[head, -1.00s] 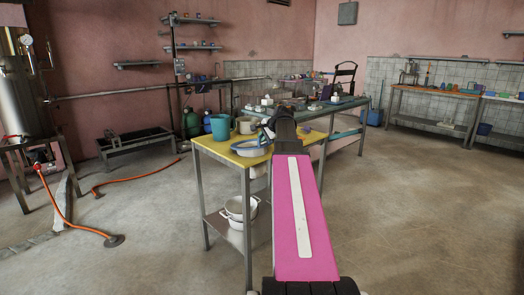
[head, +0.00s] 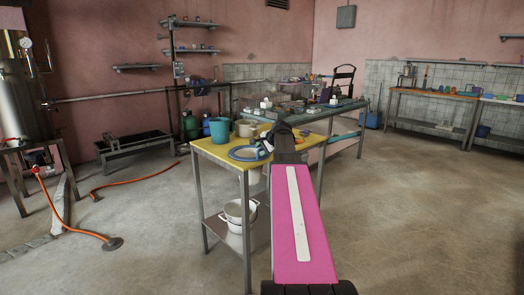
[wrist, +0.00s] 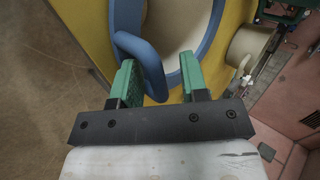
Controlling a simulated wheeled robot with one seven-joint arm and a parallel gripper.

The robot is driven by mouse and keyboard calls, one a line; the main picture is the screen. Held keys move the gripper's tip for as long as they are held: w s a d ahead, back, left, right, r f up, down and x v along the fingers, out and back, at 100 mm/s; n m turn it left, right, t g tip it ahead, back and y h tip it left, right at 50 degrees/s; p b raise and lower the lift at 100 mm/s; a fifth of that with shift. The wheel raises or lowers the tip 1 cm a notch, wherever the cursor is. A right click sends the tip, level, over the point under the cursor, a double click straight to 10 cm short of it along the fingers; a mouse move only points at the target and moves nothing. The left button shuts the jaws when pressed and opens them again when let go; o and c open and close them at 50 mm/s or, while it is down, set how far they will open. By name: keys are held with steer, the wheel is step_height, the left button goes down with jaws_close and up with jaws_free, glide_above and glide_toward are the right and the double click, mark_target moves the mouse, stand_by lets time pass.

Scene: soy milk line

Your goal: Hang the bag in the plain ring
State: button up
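The bag (head: 243,154) has a blue rim around a pale inside and lies on the near end of the yellow-topped table. In the wrist view its blue rim (wrist: 193,18) is just beyond my gripper (wrist: 160,78). A thick blue loop (wrist: 150,66) on the rim reaches down between my two green fingers, closer to the left one. The fingers are apart, with a gap beside the loop. In the head view my arm hides most of my gripper. I cannot pick out the plain ring in either view.
A teal bucket (head: 219,130) and a beige pot (head: 246,128) stand behind the bag on the yellow table (head: 212,149). A longer cluttered bench (head: 345,107) stands behind. The floor at right is open.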

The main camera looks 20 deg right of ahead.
steer(key=v, duration=1.2)
stand_by(0.3)
